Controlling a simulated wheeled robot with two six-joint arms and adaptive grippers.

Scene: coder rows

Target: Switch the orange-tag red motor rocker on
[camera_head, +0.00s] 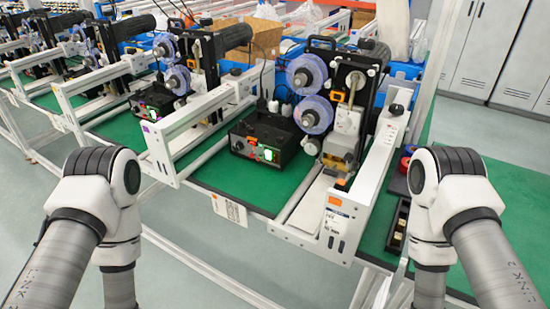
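An orange tag (335,201) is on the end of the white rail of the nearest coder. A black control box (285,138) sits on that coder's green bench. Its front has a small red-orange part (252,140) and a lit green spot (268,155). The red part is too small to tell whether it is a rocker or which way it is set. Both my arms show at the left and right edges, bent at the elbow, with their lower parts running out of the bottom of the picture. Neither gripper is in view.
A second coder with its own black control box (157,101) stands to the left, and more stand behind it. White rails (370,185) flank the near box. Blue film rolls (313,114) stand behind it. A tray (398,222) with small parts lies at right. Grey cabinets (490,50) stand at back right.

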